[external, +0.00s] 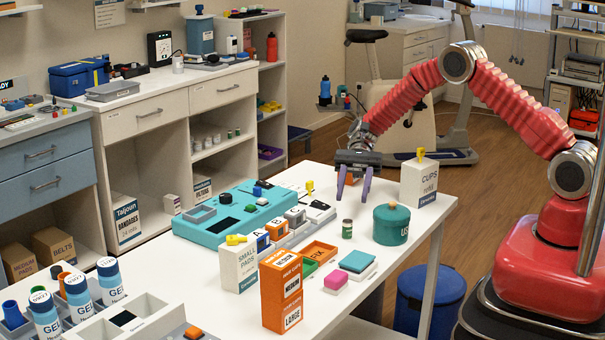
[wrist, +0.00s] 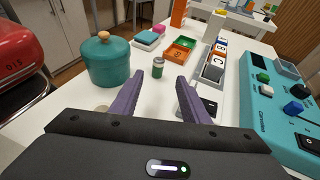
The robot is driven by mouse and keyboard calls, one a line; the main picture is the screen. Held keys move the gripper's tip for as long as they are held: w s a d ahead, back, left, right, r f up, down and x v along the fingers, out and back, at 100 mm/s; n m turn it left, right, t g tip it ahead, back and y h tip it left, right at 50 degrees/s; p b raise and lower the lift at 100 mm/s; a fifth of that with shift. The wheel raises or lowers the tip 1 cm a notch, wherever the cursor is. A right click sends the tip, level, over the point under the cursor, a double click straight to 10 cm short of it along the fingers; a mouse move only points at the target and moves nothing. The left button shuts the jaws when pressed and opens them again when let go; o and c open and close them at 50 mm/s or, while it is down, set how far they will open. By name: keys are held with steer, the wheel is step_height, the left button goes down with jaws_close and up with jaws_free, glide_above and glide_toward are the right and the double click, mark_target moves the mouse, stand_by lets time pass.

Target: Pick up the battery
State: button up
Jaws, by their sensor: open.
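A small green cylinder with a pale band and grey top (external: 347,229) stands upright on the white table; it looks like the battery, though its label is too small to read. It also shows in the wrist view (wrist: 158,69), between and beyond the purple fingertips. My gripper (external: 354,184) is open, with nothing between its fingers, above the table and apart from the cylinder. Its fingers also show in the wrist view (wrist: 160,84).
A teal lidded pot (external: 391,226) stands close beside the cylinder. An orange tray (external: 319,252), a pink block (external: 336,280) and a teal console (external: 230,218) are also near. A white cups box (external: 418,184) stands near the gripper.

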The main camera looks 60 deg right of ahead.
glide_toward(347, 238)
steer(key=shift+s+a+r, duration=0.2)
steer(key=shift+a+r, duration=0.1)
steer(key=shift+a, duration=0.5)
steer(key=shift+s+a+r, duration=0.2)
steer(key=shift+a+r, duration=0.15)
steer(key=shift+a, duration=0.4)
steer(key=shift+a, duration=0.1)
steer(key=shift+x, duration=2.55)
steer(key=shift+s, duration=0.15)
steer(key=shift+c, duration=0.5)
jaws_close()
